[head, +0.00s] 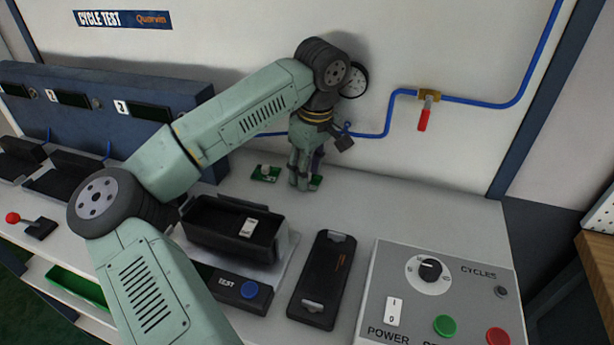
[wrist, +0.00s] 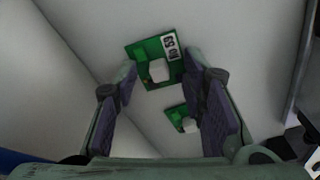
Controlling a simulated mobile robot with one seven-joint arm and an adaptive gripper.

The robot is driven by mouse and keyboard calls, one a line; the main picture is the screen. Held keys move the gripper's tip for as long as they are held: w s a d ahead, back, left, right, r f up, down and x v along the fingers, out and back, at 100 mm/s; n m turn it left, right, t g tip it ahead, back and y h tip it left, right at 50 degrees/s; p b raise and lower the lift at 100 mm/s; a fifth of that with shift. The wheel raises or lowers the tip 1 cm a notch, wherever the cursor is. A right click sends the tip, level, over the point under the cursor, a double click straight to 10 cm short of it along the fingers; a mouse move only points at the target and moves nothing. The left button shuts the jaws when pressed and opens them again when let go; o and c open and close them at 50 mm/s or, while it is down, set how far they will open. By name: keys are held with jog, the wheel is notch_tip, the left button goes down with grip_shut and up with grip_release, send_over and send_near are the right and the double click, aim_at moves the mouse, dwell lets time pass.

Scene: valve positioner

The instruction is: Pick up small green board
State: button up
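Two green boards lie on the pale bench top. In the wrist view, the larger-looking board (wrist: 141,51) has a white block and a white label with dark characters. The smaller-looking board (wrist: 172,112) also has a pale block and lies lower in the picture. My gripper points down, open and empty. In the wrist view its fingertips (wrist: 161,80) are spread on both sides of the larger-looking board. I cannot tell whether they touch the bench.
A black open bin (head: 205,237) holding a white switch stands in front, beside a black panel (head: 325,280) and a control box (head: 462,290). The back wall carries a blue pipe (head: 480,101) with a red-handled valve (head: 424,118). Bench right of my gripper is clear.

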grip_shut()
dwell(0.5)
